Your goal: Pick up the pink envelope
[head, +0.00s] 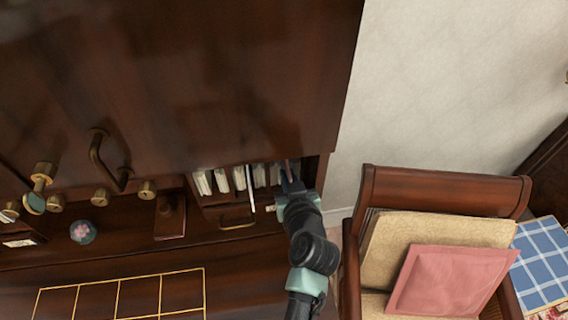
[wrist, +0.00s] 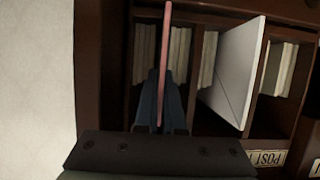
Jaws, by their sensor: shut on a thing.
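The pink envelope (wrist: 165,45) stands upright and edge-on in the wrist view, as a thin pink strip between my fingers. My gripper (wrist: 160,95) is shut on it, inside a compartment of the dark wooden cabinet. In the head view my gripper (head: 291,184) reaches into the right end of the open cubbyhole row. Only a small sliver of the envelope shows there, and the cabinet's upper part hides the rest.
A white envelope (wrist: 234,75) juts from the compartment to the right in the wrist view. Several pale papers (head: 222,180) fill other slots. The cabinet's upper part (head: 190,80) overhangs. A wooden chair (head: 445,190) with a pink cushion (head: 452,280) stands at right.

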